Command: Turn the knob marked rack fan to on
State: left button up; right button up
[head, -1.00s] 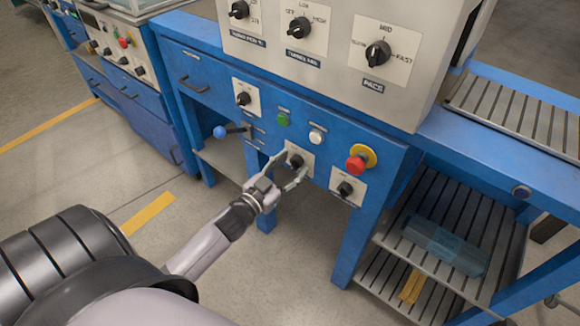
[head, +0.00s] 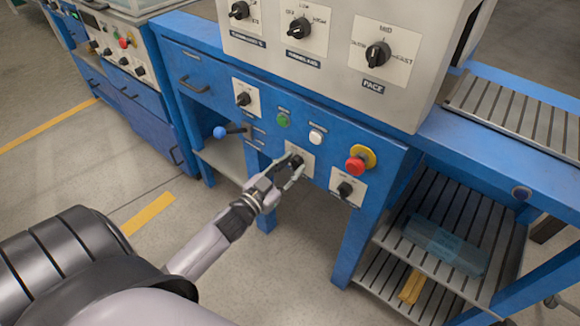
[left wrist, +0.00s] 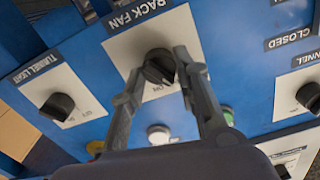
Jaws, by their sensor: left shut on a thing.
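The rack fan knob (left wrist: 158,66) is black and sits on a white plate under a "RACK FAN" label (left wrist: 137,13) in the left wrist view. In the head view the knob (head: 297,161) is partly covered by my left gripper (head: 294,169). My left gripper (left wrist: 157,75) has its two fingers on either side of the knob and is shut on it. The knob's pointer direction and part of the plate's lettering are hidden by the fingers. My right gripper is not in view.
The tunnel light knob (left wrist: 58,106) is beside it. Slatted shelves (head: 440,220) stand at the right.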

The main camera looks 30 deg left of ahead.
pick_arm(q)
jog(key=m+p, duration=0.1)
jog(key=m, duration=0.3)
jog(key=m+p, duration=0.1)
jog(key=m, duration=0.1)
jog(key=shift+d+m, duration=0.1)
jog(key=shift+m, duration=0.3)
jog(key=shift+f+m, duration=0.1)
jog(key=shift+m, duration=2.3)
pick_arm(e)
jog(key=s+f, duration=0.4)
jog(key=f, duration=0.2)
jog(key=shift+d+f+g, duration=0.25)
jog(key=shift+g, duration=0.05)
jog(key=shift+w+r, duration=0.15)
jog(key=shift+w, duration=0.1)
